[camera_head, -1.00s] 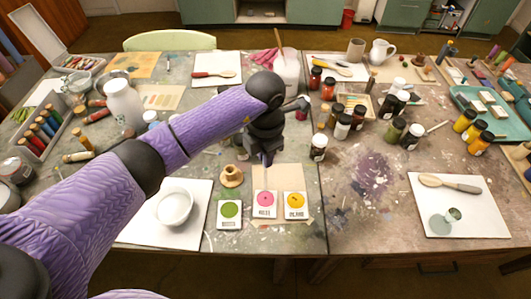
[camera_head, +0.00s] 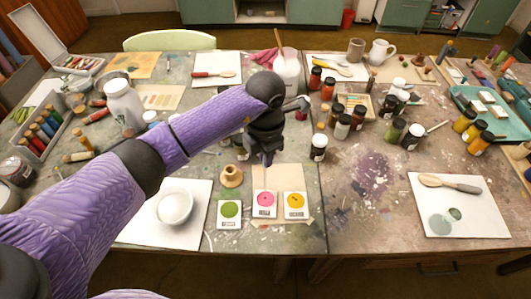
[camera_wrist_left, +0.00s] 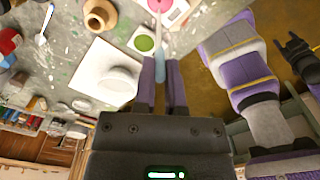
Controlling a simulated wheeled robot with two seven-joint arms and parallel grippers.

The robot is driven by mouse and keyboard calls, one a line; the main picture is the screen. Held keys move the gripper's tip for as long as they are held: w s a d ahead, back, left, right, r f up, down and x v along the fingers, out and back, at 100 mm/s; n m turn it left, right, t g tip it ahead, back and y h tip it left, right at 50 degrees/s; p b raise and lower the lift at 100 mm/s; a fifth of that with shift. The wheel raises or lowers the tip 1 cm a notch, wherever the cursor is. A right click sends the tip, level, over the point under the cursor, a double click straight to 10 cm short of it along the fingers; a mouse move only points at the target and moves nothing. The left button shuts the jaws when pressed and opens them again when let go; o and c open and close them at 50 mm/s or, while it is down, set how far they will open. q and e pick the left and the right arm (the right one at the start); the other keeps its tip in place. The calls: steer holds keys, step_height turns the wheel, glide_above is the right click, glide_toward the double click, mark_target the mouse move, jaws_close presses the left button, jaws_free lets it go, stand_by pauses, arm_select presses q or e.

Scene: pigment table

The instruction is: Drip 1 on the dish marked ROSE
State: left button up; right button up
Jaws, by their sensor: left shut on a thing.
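The ROSE dish (camera_head: 264,199) is the pink one on a small white card, between the green dish (camera_head: 229,210) and the yellow dish (camera_head: 294,200). Its pink also shows at the top edge of the left wrist view (camera_wrist_left: 161,4). My left gripper (camera_head: 266,161) is above and behind the ROSE card, apart from it, pointing down. In the left wrist view its fingers (camera_wrist_left: 162,85) are shut on a slim pale-blue dropper (camera_wrist_left: 160,66), whose far end points toward the dishes. No drop is visible. My right gripper (camera_wrist_left: 298,50) seems to show at the right of the wrist view; its jaws are unclear.
A white bowl (camera_head: 174,207) sits on a white sheet to the left. A small tan pot (camera_head: 231,175) stands behind the green card. Several dark jars (camera_head: 342,127) stand to the right of the gripper.

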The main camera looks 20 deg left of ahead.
arm_select(q)
steer(key=shift+o, duration=0.9)
step_height(320, 180, up, 5)
steer(key=p, duration=0.4)
steer(key=shift+r, duration=0.15)
